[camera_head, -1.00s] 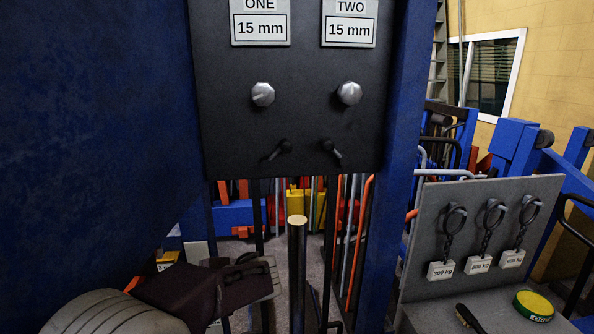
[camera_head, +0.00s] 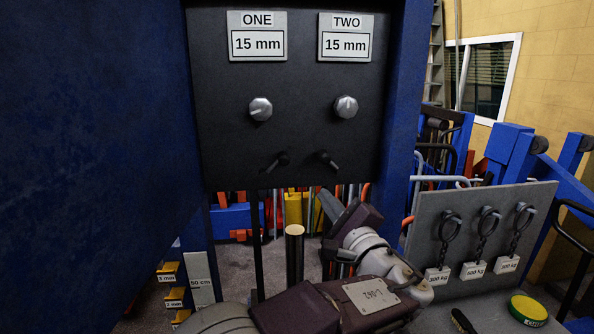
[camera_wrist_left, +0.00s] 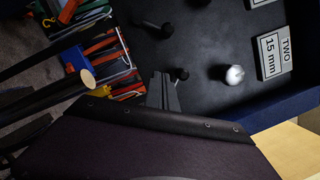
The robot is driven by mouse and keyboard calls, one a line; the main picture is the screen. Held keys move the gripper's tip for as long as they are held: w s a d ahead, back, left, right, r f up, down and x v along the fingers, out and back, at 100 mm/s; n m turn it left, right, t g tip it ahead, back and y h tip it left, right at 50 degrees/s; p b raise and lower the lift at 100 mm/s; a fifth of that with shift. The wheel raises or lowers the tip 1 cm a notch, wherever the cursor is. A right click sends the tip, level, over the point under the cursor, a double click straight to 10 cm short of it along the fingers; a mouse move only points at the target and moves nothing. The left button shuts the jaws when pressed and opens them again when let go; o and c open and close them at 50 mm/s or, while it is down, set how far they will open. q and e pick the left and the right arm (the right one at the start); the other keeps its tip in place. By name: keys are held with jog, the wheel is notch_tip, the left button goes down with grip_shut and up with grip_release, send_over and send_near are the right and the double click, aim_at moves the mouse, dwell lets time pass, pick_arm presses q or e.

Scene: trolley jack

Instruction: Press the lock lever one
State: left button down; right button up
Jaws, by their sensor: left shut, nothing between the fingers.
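The black panel (camera_head: 300,140) carries lock lever one (camera_head: 277,162) at lower left, under the label ONE (camera_head: 257,36) and a silver knob (camera_head: 261,109). A like lever two (camera_head: 328,161) sits to its right under the label TWO (camera_head: 345,37). My left gripper (camera_head: 327,198) is shut and empty, below the panel's lower edge, under lever two. In the left wrist view its fingertips (camera_wrist_left: 161,76) show beside lever two (camera_wrist_left: 180,74), with lever one (camera_wrist_left: 152,27) farther off. I cannot tell whether the fingers touch anything. My right gripper is not in view.
A blue frame post (camera_head: 401,100) stands right of the panel. An upright black bar with a tan end (camera_head: 295,255) stands left of my gripper. A grey board (camera_head: 480,225) with hanging weights is at right, with a yellow-green tin (camera_head: 529,310) below.

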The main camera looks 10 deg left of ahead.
aim_at(277, 165)
pick_arm(q)
jog(key=w+a+r+p, duration=0.1)
jog(key=w+a+p, duration=0.1)
jog(key=w+a+r+p, duration=0.1)
jog(key=w+a+p, duration=0.2)
jog(key=w+a+r+p, duration=0.1)
jog(key=w+a+p, duration=0.1)
jog(key=shift+w+a+r, duration=0.3)
jog(key=shift+w+a, duration=0.05)
jog(key=shift+a, duration=0.05)
jog(key=shift+w, duration=0.15)
